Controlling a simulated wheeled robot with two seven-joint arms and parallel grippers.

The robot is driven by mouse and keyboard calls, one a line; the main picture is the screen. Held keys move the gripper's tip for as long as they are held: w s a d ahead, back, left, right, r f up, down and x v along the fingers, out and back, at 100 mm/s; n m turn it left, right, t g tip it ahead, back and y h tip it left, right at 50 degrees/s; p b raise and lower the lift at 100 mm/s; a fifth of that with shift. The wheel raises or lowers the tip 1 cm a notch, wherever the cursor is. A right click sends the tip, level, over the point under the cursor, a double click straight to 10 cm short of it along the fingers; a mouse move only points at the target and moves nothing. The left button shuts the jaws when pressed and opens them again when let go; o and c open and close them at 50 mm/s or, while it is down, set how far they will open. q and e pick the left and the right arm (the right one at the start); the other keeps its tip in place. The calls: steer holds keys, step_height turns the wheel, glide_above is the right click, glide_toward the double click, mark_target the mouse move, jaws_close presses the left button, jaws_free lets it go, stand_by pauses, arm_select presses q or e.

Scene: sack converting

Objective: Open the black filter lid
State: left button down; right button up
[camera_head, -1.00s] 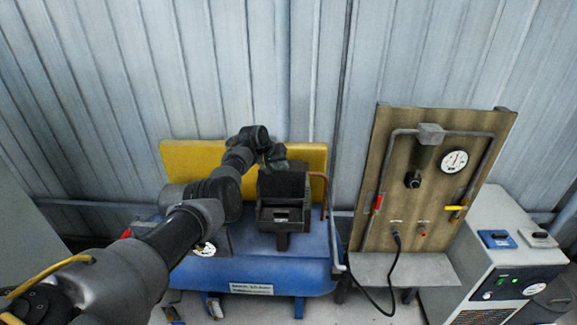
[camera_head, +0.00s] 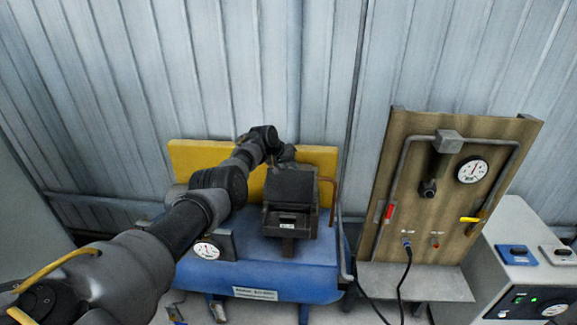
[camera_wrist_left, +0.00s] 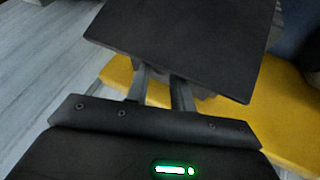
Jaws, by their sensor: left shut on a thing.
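The black filter box (camera_head: 288,222) sits on top of the blue tank, its small front label facing me. Its black lid (camera_head: 291,184) shows as a flat dark plate above the box front, at a slant; I cannot tell exactly how far it is raised. My left gripper (camera_head: 284,155) is at the far edge of the lid. In the left wrist view the lid (camera_wrist_left: 188,42) is a broad dark plate just beyond the fingers (camera_wrist_left: 160,88), which are shut at its near edge. The contact is partly hidden. My right gripper is not in view.
The blue tank (camera_head: 262,277) carries a gauge (camera_head: 207,251) left of the box. A yellow panel (camera_head: 205,157) stands behind, close to the corrugated wall. A copper pipe (camera_head: 333,190) is right of the box. Further right stand a wooden gauge board (camera_head: 450,195) and a grey cabinet (camera_head: 525,270).

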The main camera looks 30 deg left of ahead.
arm_select(q)
steer(key=c, duration=1.4)
jaws_free()
steer(key=shift+w+a+r, duration=0.1)
steer(key=shift+a+r, duration=0.05)
steer(key=shift+a, duration=0.1)
steer(key=shift+o, duration=1.2)
steer(key=shift+w+d+f, duration=0.1)
steer(key=shift+f, duration=0.1)
steer(key=shift+d+r, duration=0.1)
steer(key=shift+r, duration=0.05)
steer(key=shift+s+r+p, duration=0.2)
steer(key=shift+p, duration=0.15)
steer(key=p+v, duration=0.2)
steer(key=shift+s+r, duration=0.15)
steer(key=shift+r, duration=0.15)
steer(key=v, duration=0.7)
steer(key=shift+s+a, duration=0.2)
steer(key=shift+a, duration=0.05)
